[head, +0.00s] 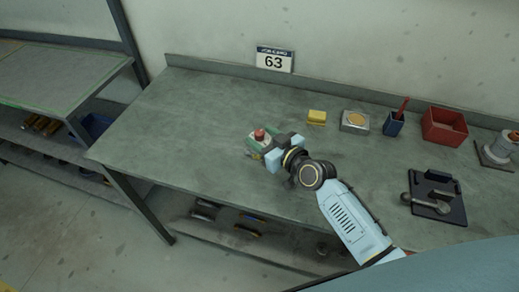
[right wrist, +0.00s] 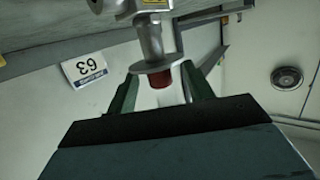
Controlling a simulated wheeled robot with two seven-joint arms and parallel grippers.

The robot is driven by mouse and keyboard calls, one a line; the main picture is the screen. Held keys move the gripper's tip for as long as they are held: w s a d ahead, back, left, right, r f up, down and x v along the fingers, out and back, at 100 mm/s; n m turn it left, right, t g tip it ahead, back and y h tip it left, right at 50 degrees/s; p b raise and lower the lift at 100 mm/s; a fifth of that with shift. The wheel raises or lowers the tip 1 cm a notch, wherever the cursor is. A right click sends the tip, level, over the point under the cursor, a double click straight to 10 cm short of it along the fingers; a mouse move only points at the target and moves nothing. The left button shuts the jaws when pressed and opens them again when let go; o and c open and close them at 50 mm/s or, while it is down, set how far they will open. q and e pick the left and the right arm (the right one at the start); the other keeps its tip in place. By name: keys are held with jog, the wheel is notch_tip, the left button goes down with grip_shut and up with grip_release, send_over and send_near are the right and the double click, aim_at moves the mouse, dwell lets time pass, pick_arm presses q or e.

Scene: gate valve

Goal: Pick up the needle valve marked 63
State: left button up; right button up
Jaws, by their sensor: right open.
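The needle valve, a grey metal body with a red knob (head: 260,134), stands on the grey workbench (head: 190,120). The sign marked 63 (head: 274,60) is on the upstand behind the bench. My right gripper (head: 262,146) is open at the valve, and its fingers partly hide it. In the right wrist view, the valve's metal stem (right wrist: 150,42) and red end lie ahead of and between the two open fingers (right wrist: 162,92). I cannot tell whether they touch. The sign also shows there (right wrist: 85,69). My left gripper is not in view.
Right of the valve are a yellow block (head: 317,116), a metal tin (head: 355,121), a blue cup (head: 394,124) with a red tool, a red bin (head: 444,126) and a black tray (head: 434,204). The bench's left part is clear. Lower shelves hold several parts.

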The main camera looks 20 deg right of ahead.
jog(key=shift+x, duration=0.9)
jog(key=shift+f, duration=0.1)
grip_shut()
